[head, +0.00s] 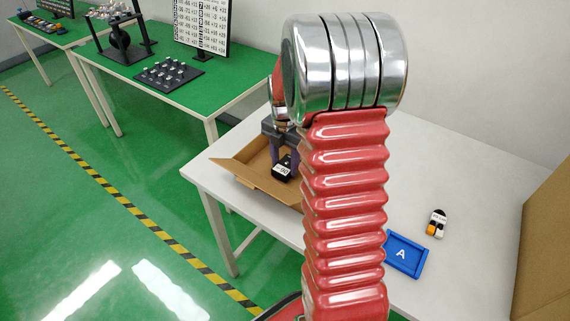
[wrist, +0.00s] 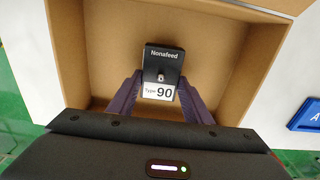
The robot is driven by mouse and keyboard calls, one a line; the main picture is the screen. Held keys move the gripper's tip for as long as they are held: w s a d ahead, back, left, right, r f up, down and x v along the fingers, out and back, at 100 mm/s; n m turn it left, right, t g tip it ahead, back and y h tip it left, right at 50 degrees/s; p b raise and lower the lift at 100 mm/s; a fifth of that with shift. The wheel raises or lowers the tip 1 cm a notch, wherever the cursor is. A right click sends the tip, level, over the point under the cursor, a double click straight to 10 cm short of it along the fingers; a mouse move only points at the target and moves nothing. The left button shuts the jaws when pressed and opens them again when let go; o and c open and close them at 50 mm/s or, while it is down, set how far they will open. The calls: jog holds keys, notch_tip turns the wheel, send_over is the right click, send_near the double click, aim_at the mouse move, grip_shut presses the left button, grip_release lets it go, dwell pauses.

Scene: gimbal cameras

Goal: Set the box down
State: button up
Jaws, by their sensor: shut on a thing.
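In the head view the black box (head: 282,172) hangs below my gripper (head: 284,160), at the open cardboard carton (head: 262,181) on the white table. In the wrist view the carton (wrist: 107,50) surrounds the box on the visible sides. I cannot tell whether the box touches the carton floor. My red arm hides the carton's right part in the head view.
A blue tray marked A (head: 390,264) lies on the white table (head: 455,180), right of my arm. A small white, orange and black item (head: 437,223) lies behind it. A large brown carton (head: 545,250) is at the far right. Green tables stand at the back left.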

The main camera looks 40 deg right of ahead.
aim_at(285, 166)
jog(key=shift+f, duration=0.35)
jog(key=o, duration=1.2)
jog(key=shift+f, duration=0.1)
jog(key=shift+c, duration=0.2)
notch_tip(285, 166, up, 12)
